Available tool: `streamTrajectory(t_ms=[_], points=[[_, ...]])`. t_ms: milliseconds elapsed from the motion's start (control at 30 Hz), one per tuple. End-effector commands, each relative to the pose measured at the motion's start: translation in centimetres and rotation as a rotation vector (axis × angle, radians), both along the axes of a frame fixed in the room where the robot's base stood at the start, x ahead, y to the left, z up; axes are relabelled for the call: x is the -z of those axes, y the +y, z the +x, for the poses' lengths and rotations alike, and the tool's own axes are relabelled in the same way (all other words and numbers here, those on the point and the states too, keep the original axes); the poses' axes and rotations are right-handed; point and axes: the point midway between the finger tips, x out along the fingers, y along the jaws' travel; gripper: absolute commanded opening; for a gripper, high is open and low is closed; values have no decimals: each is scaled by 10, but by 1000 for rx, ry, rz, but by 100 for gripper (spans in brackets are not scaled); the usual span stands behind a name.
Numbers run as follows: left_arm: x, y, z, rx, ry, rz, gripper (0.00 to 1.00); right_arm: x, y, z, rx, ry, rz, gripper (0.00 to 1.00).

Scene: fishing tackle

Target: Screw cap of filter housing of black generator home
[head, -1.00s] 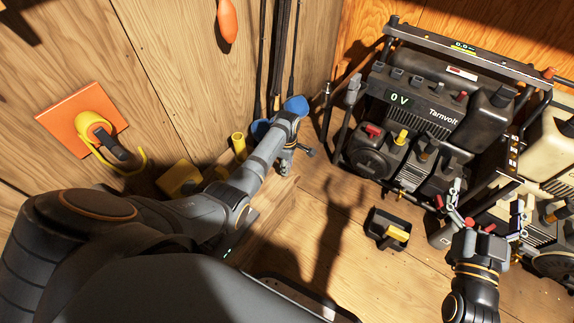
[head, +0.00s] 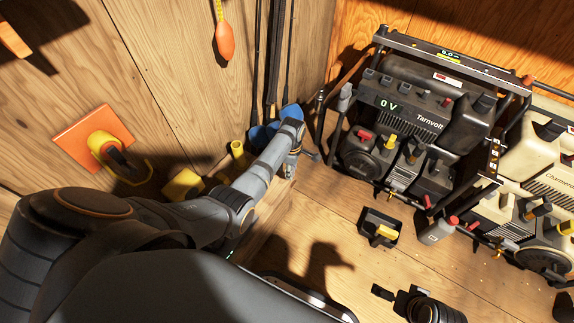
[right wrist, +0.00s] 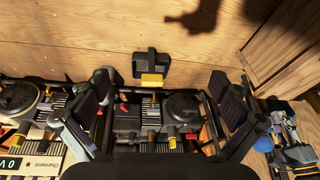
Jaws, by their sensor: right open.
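The black generator (head: 425,118), marked Tarnvolt and reading 0 V, stands at the back right in its tube frame. Its front carries a round starter (head: 359,163), a red knob, a yellow knob (head: 390,143) and dark knobs; I cannot tell which part is the filter housing cap. In the right wrist view the generator (right wrist: 128,118) shows between my fingers.
A small black tray with a yellow block (head: 386,232) lies on the wooden floor before the generator. A cream generator (head: 528,200) stands close on the right. Rods (head: 272,60) lean in the corner. Floor around the tray is clear.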

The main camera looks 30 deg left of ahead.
Motion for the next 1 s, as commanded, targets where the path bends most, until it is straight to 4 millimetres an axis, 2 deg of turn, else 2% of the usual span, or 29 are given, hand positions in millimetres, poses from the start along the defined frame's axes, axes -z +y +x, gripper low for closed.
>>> streamTrajectory(t_ms=[33,100,200,267,433,600,800,1000], points=[[-18,-7,-2,2,2,-3,13,-25,-4,3,-3,30,-18,100],[-25,-13,-3,2,2,-2,13,-40,-10,-1,-3,93,-42,100],[-36,-37,-9,3,4,-5,13,-43,-20,-3,8,172,-77,100],[-31,-41,-10,2,2,-2,13,-20,-23,-4,14,181,-83,100],[-39,-58,-14,2,2,-3,13,26,-33,-3,26,172,-99,100],[-48,-77,-18,1,1,-2,13,69,-44,-11,35,161,-117,100],[-53,-93,-22,1,2,-1,13,102,-53,-24,39,153,-131,100],[-54,-100,-23,1,1,0,13,114,-56,-30,39,147,-136,100]])
